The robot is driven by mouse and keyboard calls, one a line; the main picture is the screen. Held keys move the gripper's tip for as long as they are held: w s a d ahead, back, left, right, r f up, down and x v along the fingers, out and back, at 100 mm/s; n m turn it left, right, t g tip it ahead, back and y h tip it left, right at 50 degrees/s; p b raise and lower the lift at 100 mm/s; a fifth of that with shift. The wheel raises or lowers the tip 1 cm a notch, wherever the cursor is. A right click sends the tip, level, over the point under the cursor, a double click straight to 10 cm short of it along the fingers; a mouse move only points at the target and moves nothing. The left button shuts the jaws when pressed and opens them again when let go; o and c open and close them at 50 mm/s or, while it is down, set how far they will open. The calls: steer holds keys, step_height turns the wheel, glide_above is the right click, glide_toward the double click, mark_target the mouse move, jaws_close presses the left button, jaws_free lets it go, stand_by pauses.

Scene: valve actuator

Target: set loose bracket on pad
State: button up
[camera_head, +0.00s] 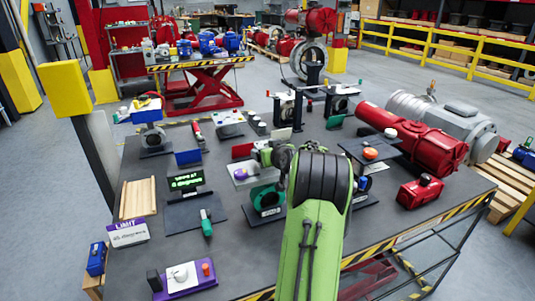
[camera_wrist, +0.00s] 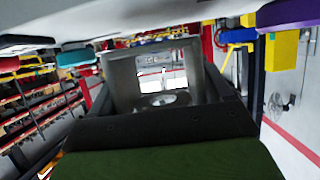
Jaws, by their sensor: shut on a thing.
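My gripper shows in the wrist view (camera_wrist: 155,105), its dark jaws closed around a grey, frame-shaped piece (camera_wrist: 122,82), which looks like the loose bracket. A bright opening shows through its middle, with a rounded metal part low inside it. In the head view my green arm reaches over the middle of the dark table (camera_head: 245,245). Its wrist end is near a light grey plate with a purple knob (camera_head: 240,174). The jaws and the bracket are mostly hidden behind the arm there. I cannot tell which surface is the pad.
A green ring-shaped valve body (camera_head: 267,198) stands beside my arm. A green-lit display (camera_head: 186,181) and a purple-based button box (camera_head: 184,278) are left. A red actuator (camera_head: 420,136) and small red box (camera_head: 420,192) are right. The table's front middle-left is fairly clear.

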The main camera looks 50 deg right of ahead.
steer(key=shift+f+b, duration=0.95)
steer(key=shift+b, duration=0.15)
steer(key=o, duration=1.3)
steer(key=shift+o, duration=0.2)
steer(key=shift+f, duration=0.1)
steer(key=b+v, duration=0.1)
steer(key=v, duration=1.5)
steer(key=shift+b, duration=0.35)
steer(key=shift+w, duration=0.15)
